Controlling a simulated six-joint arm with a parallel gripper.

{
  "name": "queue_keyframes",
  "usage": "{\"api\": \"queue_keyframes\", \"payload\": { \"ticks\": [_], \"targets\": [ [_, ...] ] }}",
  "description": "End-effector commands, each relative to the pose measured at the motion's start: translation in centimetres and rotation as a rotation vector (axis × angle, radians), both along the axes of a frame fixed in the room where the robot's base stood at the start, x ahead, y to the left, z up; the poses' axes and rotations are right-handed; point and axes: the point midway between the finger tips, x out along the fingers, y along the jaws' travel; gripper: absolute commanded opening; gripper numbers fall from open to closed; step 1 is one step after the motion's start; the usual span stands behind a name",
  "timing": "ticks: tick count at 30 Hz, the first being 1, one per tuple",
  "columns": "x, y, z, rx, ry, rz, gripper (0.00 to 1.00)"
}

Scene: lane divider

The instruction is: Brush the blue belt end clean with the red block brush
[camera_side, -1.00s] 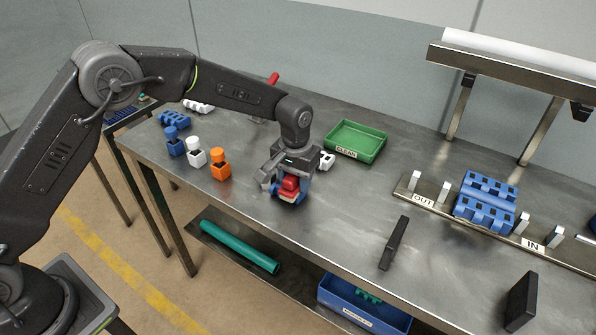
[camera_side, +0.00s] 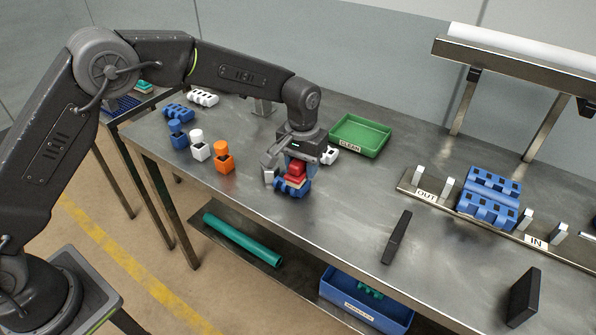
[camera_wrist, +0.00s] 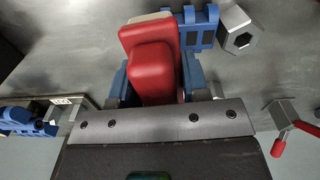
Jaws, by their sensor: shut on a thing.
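The red block brush (camera_side: 296,170) is held in my gripper (camera_side: 297,163), which is shut on it between blue fingers. The brush has a pale lower layer. In the wrist view the red brush (camera_wrist: 150,65) fills the middle, between the blue fingertips. The blue belt end (camera_side: 292,188) lies right below the brush in the side view. In the wrist view part of the belt end (camera_wrist: 200,28) shows just right of the brush, next to a grey hexagonal piece (camera_wrist: 240,38). The brush hides the rest. I cannot tell whether the bristles touch the belt.
A green CLEAN tray (camera_side: 360,136) and a white piece (camera_side: 328,155) stand behind and right. Blue, white and orange bottles (camera_side: 224,157) stand left. Bare bench lies between.

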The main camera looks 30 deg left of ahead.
Motion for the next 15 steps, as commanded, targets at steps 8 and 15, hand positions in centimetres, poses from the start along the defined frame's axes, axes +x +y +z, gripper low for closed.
{"api": "queue_keyframes", "payload": {
  "ticks": [8, 15],
  "targets": [
    [-0.1, 0.1, 2.4, 0.002, 0.003, 0.0, 0.2],
    [0.0, 0.0, 4.5, 0.001, 0.003, 0.0, 0.2]
  ]
}}
